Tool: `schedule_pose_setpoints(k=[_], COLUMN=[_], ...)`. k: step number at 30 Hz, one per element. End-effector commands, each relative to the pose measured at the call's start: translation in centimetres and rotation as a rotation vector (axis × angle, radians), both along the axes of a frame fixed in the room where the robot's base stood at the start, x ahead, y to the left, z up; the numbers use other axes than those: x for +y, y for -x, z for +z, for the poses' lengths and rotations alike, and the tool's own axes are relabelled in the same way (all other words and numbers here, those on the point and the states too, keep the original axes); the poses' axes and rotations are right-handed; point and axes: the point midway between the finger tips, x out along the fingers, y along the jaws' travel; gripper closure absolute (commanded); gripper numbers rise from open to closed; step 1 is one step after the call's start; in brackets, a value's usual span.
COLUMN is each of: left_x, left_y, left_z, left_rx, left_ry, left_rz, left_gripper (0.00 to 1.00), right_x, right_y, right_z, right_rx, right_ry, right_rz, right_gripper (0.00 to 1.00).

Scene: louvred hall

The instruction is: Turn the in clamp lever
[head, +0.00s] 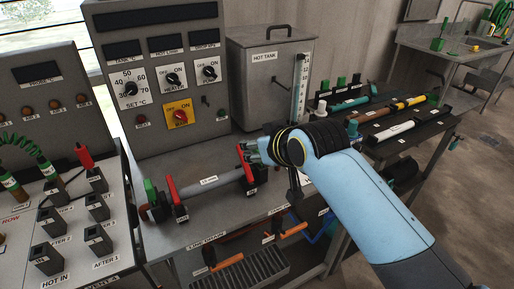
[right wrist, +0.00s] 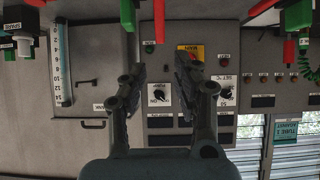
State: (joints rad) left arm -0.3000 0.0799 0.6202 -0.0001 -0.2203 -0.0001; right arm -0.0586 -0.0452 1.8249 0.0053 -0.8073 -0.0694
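The right-hand clamp (head: 249,172) is red and stands at the right end of a grey tube (head: 208,182) on the bench, its red lever upright. I take it as the in clamp; its label is too small to read surely. A matching red clamp (head: 178,201) stands at the left end. My right gripper (head: 262,148) is beside the right-hand clamp in the head view, its fingers partly hidden. In the right wrist view, which is upside down, its fingers (right wrist: 161,68) are apart and empty. The red lever (right wrist: 159,22) hangs beyond the fingertips, untouched. My left gripper is out of view.
A control panel (head: 158,60) with dials and a yellow-red switch stands behind the tube. A hot tank (head: 268,75) is at the back right. A black rack (head: 385,122) of tubes lies right of my arm. A port board (head: 20,225) with black blocks fills the left front.

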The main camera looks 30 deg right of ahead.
Motion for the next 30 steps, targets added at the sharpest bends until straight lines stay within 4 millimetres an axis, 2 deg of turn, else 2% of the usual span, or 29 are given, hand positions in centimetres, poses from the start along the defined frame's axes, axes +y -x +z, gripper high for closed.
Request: schedule_pose_setpoints(k=[2,4,5,6,8,13,15,18,21,23,26,30], left_x=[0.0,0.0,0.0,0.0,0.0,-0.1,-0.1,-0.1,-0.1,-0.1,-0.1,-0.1], left_y=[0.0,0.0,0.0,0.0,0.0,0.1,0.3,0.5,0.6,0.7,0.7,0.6], left_z=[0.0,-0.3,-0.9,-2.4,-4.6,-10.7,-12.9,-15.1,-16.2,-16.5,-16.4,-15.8], left_rx=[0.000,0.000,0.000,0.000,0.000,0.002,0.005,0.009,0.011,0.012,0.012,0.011], left_ry=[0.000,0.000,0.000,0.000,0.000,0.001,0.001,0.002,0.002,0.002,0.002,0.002], left_rz=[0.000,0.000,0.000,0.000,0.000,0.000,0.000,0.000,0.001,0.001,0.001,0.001], left_gripper=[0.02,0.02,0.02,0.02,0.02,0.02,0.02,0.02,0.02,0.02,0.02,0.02], right_x=[0.1,0.2,0.3,0.3,0.2,-0.3,-0.5,-0.7,-0.7,-0.7,-0.7,-0.6], right_y=[-0.6,-1.5,-1.6,-1.4,-0.6,3.0,4.5,6.2,7.1,7.4,7.2,5.5], right_z=[1.2,3.8,4.7,5.3,5.3,3.7,2.4,0.1,-2.1,-2.8,-3.0,-2.7], right_rx=[-0.053,-0.163,-0.223,-0.309,-0.406,-0.603,-0.643,-0.649,-0.623,-0.611,-0.605,-0.606], right_ry=[0.004,0.006,0.004,0.003,0.000,-0.011,-0.018,-0.028,-0.029,-0.029,-0.029,-0.028], right_rz=[0.008,0.019,0.024,0.027,0.028,0.012,0.004,-0.003,-0.002,-0.002,-0.002,-0.002], right_gripper=[0.82,0.92,0.96,1.00,1.00,1.00,1.00,1.00,1.00,1.00,1.00,1.00])
